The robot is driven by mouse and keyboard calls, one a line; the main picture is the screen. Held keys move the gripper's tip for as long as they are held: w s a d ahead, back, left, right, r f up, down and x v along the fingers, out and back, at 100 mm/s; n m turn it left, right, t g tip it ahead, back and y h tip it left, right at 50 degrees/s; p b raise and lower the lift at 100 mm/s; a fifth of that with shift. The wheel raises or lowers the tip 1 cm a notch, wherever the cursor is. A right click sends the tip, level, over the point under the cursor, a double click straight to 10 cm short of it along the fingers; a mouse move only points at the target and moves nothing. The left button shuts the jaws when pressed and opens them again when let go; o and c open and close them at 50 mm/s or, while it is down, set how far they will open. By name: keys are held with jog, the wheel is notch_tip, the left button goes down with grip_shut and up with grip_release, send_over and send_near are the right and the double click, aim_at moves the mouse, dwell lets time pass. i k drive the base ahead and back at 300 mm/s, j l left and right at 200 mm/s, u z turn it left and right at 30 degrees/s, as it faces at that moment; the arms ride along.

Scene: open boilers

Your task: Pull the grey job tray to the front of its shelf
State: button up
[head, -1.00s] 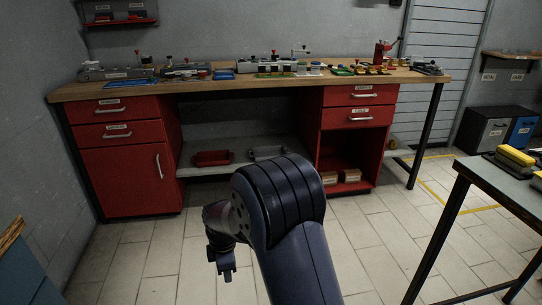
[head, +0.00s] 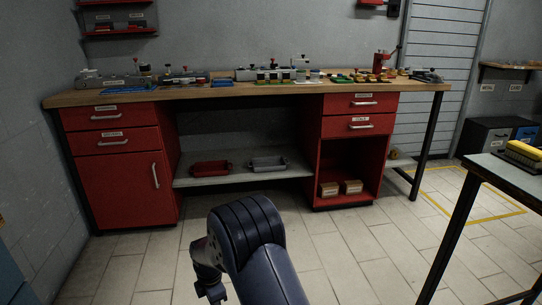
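The grey job tray (head: 268,163) sits on the low shelf (head: 243,176) under the workbench, in the right half of the shelf. It has a handle at each end. A red tray (head: 211,168) sits beside it on the left, with a gap between them. My gripper (head: 213,296) is at the lower left of the head view, in front of the bench and well short of the shelf. It points down and is empty. Its fingertips are small and dark, so its opening is unclear.
A red cabinet (head: 128,185) bounds the shelf on the left. A red open cubby (head: 348,160) with small wooden boxes bounds it on the right. The benchtop (head: 200,94) above holds tools and fixtures. Tiled floor in front is clear.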

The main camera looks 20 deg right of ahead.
aim_at(273, 164)
jog(key=i+l+z, duration=0.2)
jog(key=i, duration=0.6)
jog(key=i+z, duration=0.15)
jog(key=i, duration=0.65)
jog(key=i+z, duration=0.2)
jog(key=i, duration=0.6)
jog(key=i+j+z, duration=0.15)
jog(key=i, duration=0.65)
